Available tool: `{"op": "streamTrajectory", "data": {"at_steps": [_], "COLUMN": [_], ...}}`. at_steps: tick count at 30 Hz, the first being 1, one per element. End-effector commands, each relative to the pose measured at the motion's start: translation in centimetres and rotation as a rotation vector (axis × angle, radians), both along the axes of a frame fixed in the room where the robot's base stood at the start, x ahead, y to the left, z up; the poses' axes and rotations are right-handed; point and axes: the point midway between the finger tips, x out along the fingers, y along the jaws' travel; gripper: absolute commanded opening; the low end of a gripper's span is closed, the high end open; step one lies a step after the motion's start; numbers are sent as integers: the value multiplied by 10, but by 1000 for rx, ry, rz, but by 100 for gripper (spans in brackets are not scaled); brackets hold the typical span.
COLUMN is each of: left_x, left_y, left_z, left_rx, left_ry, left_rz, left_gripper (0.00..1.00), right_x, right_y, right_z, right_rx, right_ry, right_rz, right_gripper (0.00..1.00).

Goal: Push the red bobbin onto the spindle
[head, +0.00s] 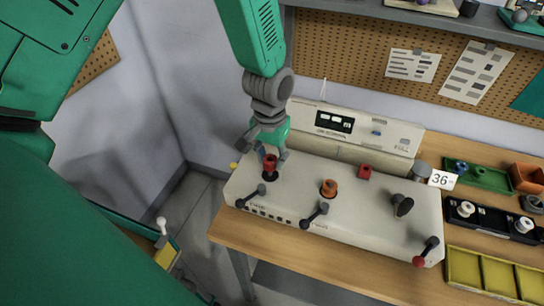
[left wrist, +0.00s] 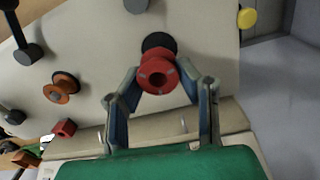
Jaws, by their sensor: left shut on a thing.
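My left gripper (head: 270,153) reaches down over the left end of the pale machine panel (head: 300,174). It is shut on the red bobbin (head: 269,163), which also shows between the two fingers in the left wrist view (left wrist: 157,74). Just beyond the bobbin is a dark round base (left wrist: 159,42) on the panel; it also shows below the bobbin in the head view (head: 270,175). Any spindle there is hidden by the bobbin, so I cannot tell how far it is on. My right gripper is not in view.
An orange bobbin (head: 329,188) sits on the panel to the right, with a red block (head: 365,172) beyond it. Dark levers (head: 314,215) line the front. A black tray (head: 490,219) and a yellow tray (head: 490,277) lie on the table's right side.

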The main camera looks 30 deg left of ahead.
Motion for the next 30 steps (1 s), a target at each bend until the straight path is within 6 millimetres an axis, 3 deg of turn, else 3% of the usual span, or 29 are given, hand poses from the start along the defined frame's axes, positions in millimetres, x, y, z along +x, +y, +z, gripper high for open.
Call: {"op": "streamTrajectory", "data": {"at_steps": [30], "left_x": [0], "left_y": [0], "left_z": [1], "left_rx": [0], "left_ry": [1], "left_rz": [0], "left_gripper": [12], "right_x": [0], "right_y": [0], "right_z": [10], "right_rx": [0], "right_ry": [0], "right_rz": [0], "right_gripper": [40]}}
